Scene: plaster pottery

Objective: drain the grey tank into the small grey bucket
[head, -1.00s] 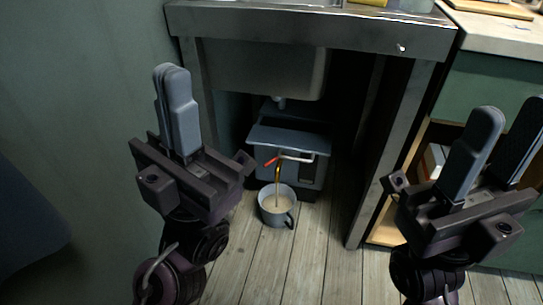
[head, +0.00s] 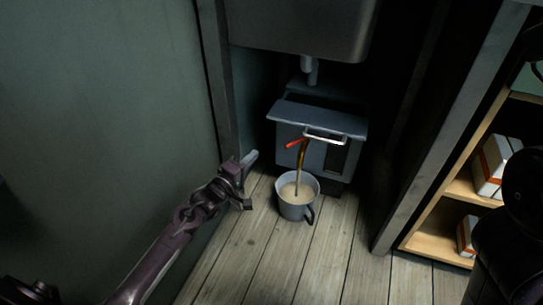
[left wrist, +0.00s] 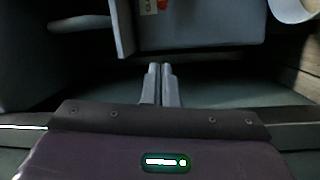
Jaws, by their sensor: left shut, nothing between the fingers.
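The grey tank (head: 350,128) stands on the floor under the sink, with a flat lid. A tap with a red lever (head: 293,143) is on its front, and a brownish stream runs from it. The stream falls into the small grey bucket (head: 297,207), which stands upright on the floor and holds pale tan liquid. My left gripper (head: 252,157) is shut and empty, left of the tank and bucket, apart from both. In the left wrist view its fingers (left wrist: 159,68) are together, with the tank (left wrist: 200,30) and the bucket (left wrist: 291,10) beyond. My right gripper is out of view.
The sink basin (head: 300,28) and its drain pipe (head: 309,70) hang above the tank. A steel leg (head: 445,140) and a shelf with boxes (head: 492,165) are on the right. A green wall is close on the left. Floorboards before the bucket are clear.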

